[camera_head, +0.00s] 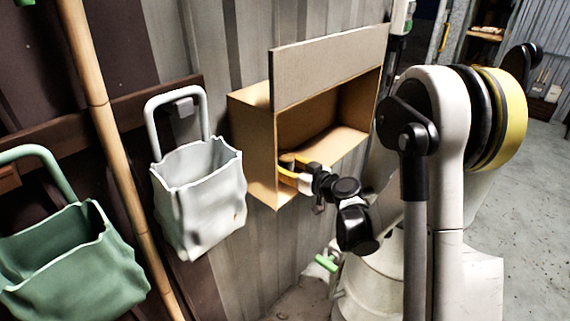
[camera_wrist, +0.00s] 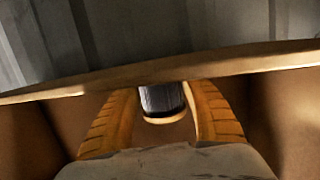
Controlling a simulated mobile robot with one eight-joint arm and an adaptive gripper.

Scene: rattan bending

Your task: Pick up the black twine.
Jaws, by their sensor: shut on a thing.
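The black twine (camera_wrist: 161,99) is a dark spool with a pale rim, seen in the wrist view between the two yellow fingers of my gripper (camera_wrist: 163,105). The fingers are shut on its sides. In the head view my gripper (camera_head: 290,168) reaches into the lower front of a cardboard box (camera_head: 262,150) fixed on the wall. The twine cannot be made out in the head view, where the box wall and my gripper hide it.
The box's raised flap (camera_head: 330,65) stands above its opening. A white bag (camera_head: 200,195) and a green bag (camera_head: 70,260) hang to the left. A bamboo pole (camera_head: 98,110) stands between them. Open floor (camera_head: 535,190) lies at the right.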

